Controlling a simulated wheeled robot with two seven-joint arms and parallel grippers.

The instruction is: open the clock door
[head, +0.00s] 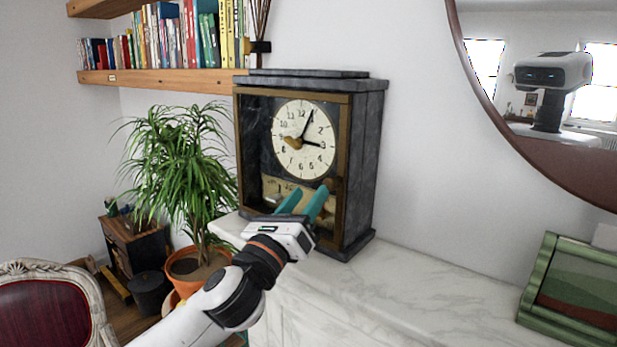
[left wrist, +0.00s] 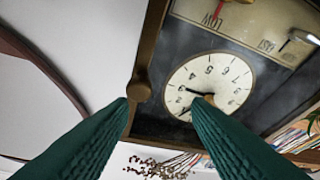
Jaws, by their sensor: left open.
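The dark marble clock (head: 362,150) stands on the white mantel. Its glass door has a brass frame (head: 341,130) and looks closed, with the white dial (head: 303,140) behind it. My left gripper (head: 314,191) is open, its teal fingers pointing at the lower right of the door. In the left wrist view, the round door knob (left wrist: 139,90) on the brass frame (left wrist: 152,42) is by the left fingertip, not clearly between the fingers. I cannot tell whether they touch. The dial (left wrist: 208,84) shows upside down. My right gripper is not in view.
A round mirror (head: 520,150) hangs above. A potted plant (head: 185,165) stands left, under a bookshelf (head: 160,80). A red chair (head: 45,315) is at lower left.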

